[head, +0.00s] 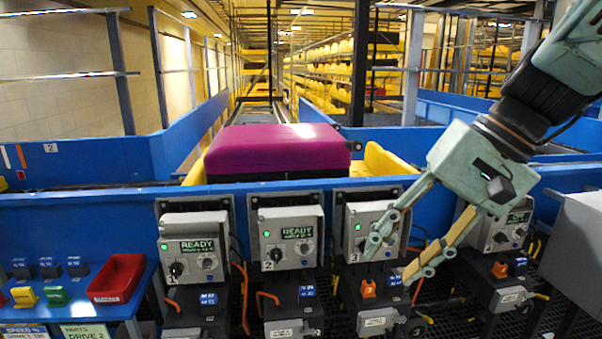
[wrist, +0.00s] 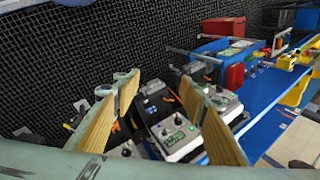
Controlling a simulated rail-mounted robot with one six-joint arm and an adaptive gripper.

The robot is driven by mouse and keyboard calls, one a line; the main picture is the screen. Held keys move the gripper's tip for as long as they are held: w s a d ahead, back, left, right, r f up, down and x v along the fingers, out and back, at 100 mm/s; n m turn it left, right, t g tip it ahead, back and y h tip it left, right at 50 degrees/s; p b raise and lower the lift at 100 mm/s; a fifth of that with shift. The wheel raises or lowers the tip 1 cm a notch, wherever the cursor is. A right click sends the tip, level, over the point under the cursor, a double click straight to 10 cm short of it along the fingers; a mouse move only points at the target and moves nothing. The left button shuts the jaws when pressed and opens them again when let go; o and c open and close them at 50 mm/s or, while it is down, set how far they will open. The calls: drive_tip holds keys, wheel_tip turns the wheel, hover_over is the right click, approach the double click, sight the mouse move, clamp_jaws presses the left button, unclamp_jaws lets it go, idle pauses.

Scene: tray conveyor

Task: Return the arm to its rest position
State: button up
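My gripper (head: 398,258) reaches down from the upper right in the head view, in front of the control box marked 3 (head: 352,226). Its two fingers with wooden-looking pads are spread apart, with nothing visible between them. One fingertip overlaps the face of box 3 in the picture; I cannot tell whether it touches. In the wrist view the open fingers (wrist: 160,95) frame the control boxes (wrist: 178,132) below. Part of box 3's face is hidden by the finger. No marker of a rest position shows.
Control boxes 1 (head: 196,246) and 2 (head: 290,240) stand left of box 3, and another box (head: 505,228) stands right, partly behind my gripper. A magenta suitcase (head: 270,148) lies behind the blue conveyor wall (head: 90,215). A red bin (head: 117,278) sits at left. A grey cabinet (head: 575,235) stands at far right.

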drive_tip(key=s+d+n+t+h, duration=0.1)
drive_tip(key=s+d+h, duration=0.1)
drive_tip(key=s, duration=0.8)
drive_tip(key=s+d+n+t+h, duration=0.1)
drive_tip(key=s+d+n+h, duration=0.1)
drive_tip(key=s, duration=0.7)
drive_tip(key=shift+s+d+h, duration=0.35)
drive_tip(key=shift+d+h, duration=0.1)
drive_tip(key=shift+h, duration=0.35)
drive_tip(key=shift+c, duration=0.2)
idle(1.2)
